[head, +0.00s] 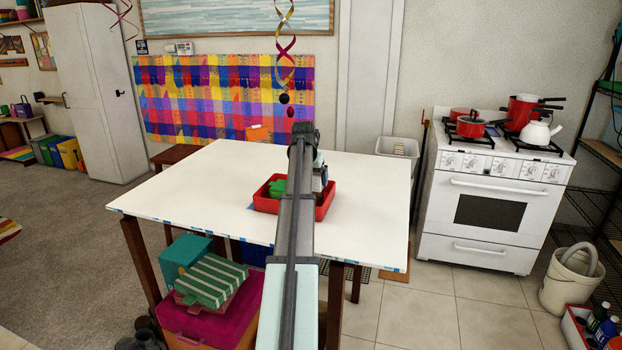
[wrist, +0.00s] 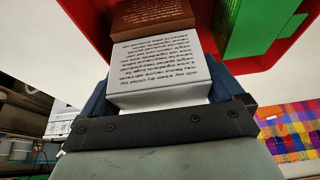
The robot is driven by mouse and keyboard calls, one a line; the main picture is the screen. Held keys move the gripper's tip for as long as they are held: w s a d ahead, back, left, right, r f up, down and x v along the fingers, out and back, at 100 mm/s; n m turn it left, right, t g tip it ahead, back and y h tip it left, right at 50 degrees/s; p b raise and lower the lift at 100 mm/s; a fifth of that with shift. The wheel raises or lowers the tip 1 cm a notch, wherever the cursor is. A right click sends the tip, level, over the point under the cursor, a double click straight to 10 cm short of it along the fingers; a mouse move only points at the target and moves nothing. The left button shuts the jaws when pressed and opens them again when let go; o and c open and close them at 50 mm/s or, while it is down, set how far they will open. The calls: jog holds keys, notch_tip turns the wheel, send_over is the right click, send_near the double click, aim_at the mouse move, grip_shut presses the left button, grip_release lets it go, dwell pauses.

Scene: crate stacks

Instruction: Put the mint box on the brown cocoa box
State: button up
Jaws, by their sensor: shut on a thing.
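My gripper (wrist: 158,82) is shut on a white printed box (wrist: 155,72), one finger on each side. Its lines of dark text are too small to read; it is likely the mint box. A brown box (wrist: 150,14) with pale print, likely the cocoa box, shows just beyond it in the wrist view. Whether the two touch, I cannot tell. In the head view my gripper (head: 319,176) is over the right part of the red tray (head: 265,204), and my arm hides most of both boxes.
A green object (head: 277,187) lies in the tray's left part; it also shows in the wrist view (wrist: 262,28). The tray's red walls stand around these things. The white table (head: 190,205) is otherwise largely clear. A stove (head: 490,200) stands apart at right.

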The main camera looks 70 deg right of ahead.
jog(key=o, duration=0.7)
jog(key=shift+f, duration=0.1)
jog(key=shift+o, duration=0.2)
jog(key=v, duration=1.2)
